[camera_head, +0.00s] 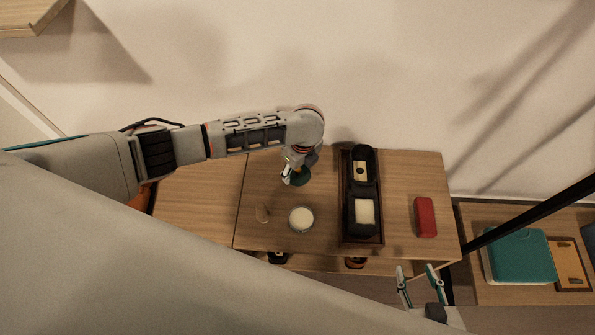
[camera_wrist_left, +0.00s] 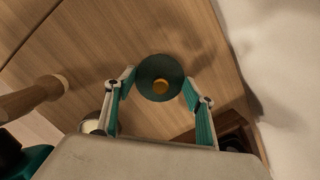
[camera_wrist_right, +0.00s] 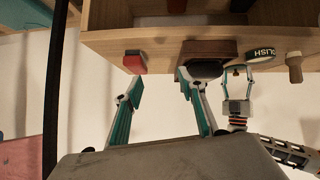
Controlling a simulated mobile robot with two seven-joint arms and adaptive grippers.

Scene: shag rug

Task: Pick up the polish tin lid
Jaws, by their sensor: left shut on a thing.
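The polish tin lid is a dark green disc (camera_head: 301,177) with a small orange-yellow knob; in the left wrist view the lid (camera_wrist_left: 147,87) shows face-on. My left gripper (camera_head: 293,176) is shut on it, with a finger at each side of the disc (camera_wrist_left: 158,84). The open tin (camera_head: 301,218), with pale contents, stands on the wooden tabletop in front of it; its POLISH label shows in the right wrist view (camera_wrist_right: 262,55). My right gripper (camera_head: 421,277) is open and empty, off the front edge of the table; its fingers (camera_wrist_right: 157,82) are apart.
A dark wooden tray (camera_head: 376,236) holding a long black object (camera_head: 361,187) stands right of the lid. A red block (camera_head: 425,217) lies further right. A small wooden knobbed piece (camera_head: 263,213) stands left of the tin. The tabletop's left part (camera_head: 200,205) is clear.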

